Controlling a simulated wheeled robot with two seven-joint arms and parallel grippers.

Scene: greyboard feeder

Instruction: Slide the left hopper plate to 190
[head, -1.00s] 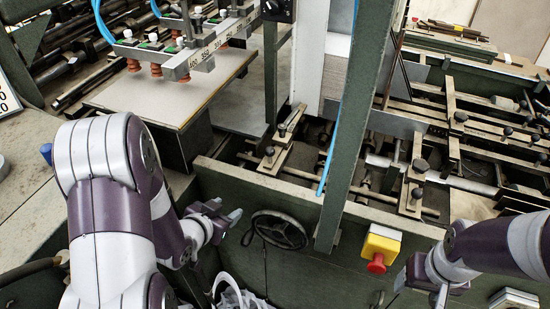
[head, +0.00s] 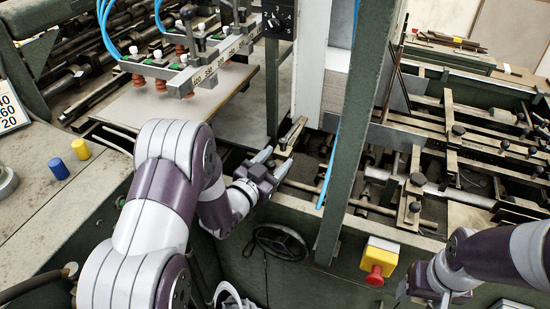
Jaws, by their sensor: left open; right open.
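The numbered scale bar (head: 215,62) is at the upper left; no 190 mark is readable. My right gripper (head: 408,290) is low at the right, away from the plate, with its fingers hard to see.
A green upright post (head: 347,150) with a blue hose stands right of the plate. A handwheel (head: 280,242) and a yellow box with a red button (head: 377,262) are on the front panel. Blue (head: 59,168) and yellow (head: 81,149) caps sit on the left ledge.

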